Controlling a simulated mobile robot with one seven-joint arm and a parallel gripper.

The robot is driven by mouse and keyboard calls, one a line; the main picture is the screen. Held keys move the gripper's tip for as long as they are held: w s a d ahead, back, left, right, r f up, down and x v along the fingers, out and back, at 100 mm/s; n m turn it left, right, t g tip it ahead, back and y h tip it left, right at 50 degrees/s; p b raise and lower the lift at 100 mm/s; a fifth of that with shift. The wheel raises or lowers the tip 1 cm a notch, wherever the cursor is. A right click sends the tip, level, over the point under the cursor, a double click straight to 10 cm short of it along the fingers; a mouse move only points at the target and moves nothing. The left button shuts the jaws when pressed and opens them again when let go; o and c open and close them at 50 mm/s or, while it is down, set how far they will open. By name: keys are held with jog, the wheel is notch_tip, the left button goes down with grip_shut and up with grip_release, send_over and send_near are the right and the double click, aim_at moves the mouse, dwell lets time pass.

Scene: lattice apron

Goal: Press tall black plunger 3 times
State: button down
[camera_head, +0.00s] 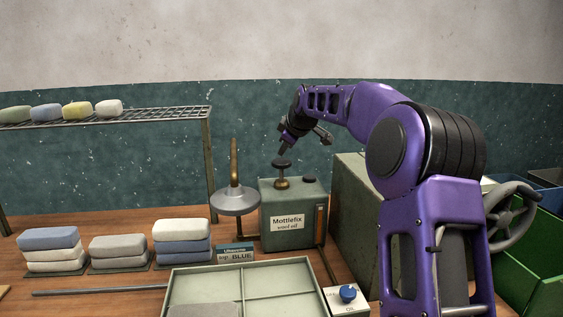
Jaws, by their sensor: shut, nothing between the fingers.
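The tall black plunger (282,165) has a wide dark knob on a brass-coloured base. It stands upright on top of a grey-green metal box (272,212) labelled "Mottlefix wool oil", at the middle of the view. My gripper (284,150) points down and slightly left, just above the knob. Its fingers are shut with nothing between them. A small gap seems to show between the fingertips and the knob; whether they touch is hard to tell.
A low black cap (309,179) sits right of the plunger on the box. A grey disc on a brass post (234,200) stands close left. A large green cabinet (355,215) with a handwheel (510,213) is at right. A divided tray (243,264) lies in front.

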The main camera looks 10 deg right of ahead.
aim_at(285, 162)
jog(key=shift+f, duration=0.4)
jog(key=shift+s+f+b, duration=0.1)
jog(key=shift+f+b, duration=1.3)
jog(key=shift+f, duration=0.45)
dwell(1.2)
jog(key=shift+r+p, duration=1.8)
jog(key=shift+r, duration=0.4)
jog(key=shift+r+p, duration=2.15)
jog(key=shift+r, duration=0.4)
